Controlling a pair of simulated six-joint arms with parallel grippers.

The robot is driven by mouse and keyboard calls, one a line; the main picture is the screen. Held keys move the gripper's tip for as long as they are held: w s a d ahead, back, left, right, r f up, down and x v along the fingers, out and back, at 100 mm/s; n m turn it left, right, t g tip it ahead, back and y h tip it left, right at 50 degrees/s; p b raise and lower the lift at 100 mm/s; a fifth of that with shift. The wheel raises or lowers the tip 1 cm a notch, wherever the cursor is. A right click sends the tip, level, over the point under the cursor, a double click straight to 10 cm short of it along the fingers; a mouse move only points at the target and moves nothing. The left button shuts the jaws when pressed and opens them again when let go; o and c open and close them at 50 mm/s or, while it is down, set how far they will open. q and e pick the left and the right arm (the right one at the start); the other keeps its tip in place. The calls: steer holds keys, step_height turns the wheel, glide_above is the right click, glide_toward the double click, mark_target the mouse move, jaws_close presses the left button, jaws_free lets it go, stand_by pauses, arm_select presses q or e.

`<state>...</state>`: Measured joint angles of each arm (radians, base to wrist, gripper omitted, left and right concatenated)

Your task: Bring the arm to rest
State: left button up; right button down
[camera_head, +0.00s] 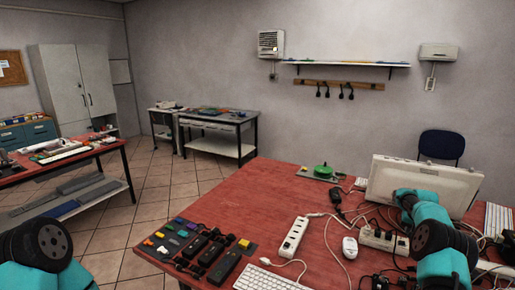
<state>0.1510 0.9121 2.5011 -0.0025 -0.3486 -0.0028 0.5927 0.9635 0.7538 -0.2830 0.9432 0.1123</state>
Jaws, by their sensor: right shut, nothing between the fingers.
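My right arm (430,212), teal with a black round joint, comes in at the lower right and reaches over the red table (280,200). Its gripper (402,208) is shut and empty, in front of the white panel-like box (425,178) and above the power strip; its fingertips are small and partly hidden, and I cannot tell whether they touch anything. My left arm (38,250) shows only as a teal link and black joint at the lower left corner; its gripper is out of view.
A tangle of cables lies around the white power strip (383,238) at the right. Another strip (294,238), a mouse (350,247), a keyboard (268,280) and several dark adapters (210,252) lie nearby. A green spool (322,172) sits at the back. The table's back left is clear.

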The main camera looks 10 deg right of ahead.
steer(key=shift+v, duration=1.45)
